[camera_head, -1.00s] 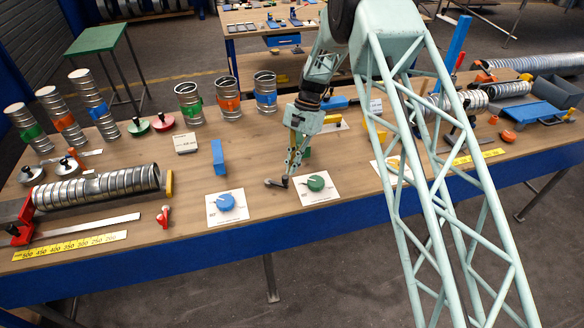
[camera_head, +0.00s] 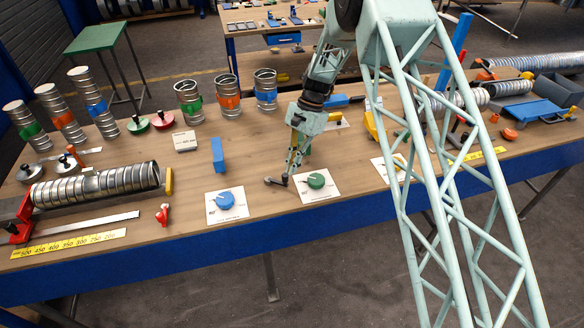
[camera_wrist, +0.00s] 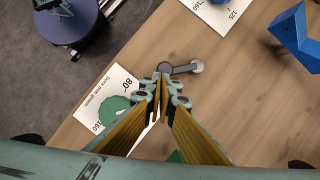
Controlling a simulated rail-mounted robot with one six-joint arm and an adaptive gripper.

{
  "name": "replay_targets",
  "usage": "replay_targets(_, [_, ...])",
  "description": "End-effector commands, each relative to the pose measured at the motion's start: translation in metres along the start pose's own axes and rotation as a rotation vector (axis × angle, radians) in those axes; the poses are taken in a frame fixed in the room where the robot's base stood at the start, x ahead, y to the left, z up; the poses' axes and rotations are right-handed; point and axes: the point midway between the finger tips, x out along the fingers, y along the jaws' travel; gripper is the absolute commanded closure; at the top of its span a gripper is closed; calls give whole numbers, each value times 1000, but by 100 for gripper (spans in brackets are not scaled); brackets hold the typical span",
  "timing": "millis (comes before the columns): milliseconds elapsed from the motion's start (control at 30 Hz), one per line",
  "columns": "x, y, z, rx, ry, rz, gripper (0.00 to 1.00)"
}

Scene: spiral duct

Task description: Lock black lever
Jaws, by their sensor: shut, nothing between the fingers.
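The black lever (camera_head: 274,181) lies flat on the wooden table, left of the green dial card. In the wrist view it is a dark grey bar (camera_wrist: 182,69) with a round end at each side. My gripper (camera_head: 287,177) points down at the lever's right end. In the wrist view my gripper (camera_wrist: 162,84) is shut and empty, its fingertips close to the lever's dark round end. I cannot tell whether they touch it. The lever's lighter round end is clear of the fingers.
The green dial (camera_head: 316,181) sits on a white card just right of my gripper. A blue dial (camera_head: 225,201) is to the left, with a blue block (camera_head: 218,156) behind it. A ribbed duct (camera_head: 100,186) lies further left. The table's front edge is close.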

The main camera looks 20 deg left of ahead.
Motion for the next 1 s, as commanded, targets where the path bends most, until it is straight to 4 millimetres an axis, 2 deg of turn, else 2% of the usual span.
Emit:
replay_targets(367, [6, 9, 11, 138, -1, -53, 100])
replay_targets(1000, [24, 20, 55, 623, 0, -248, 100])
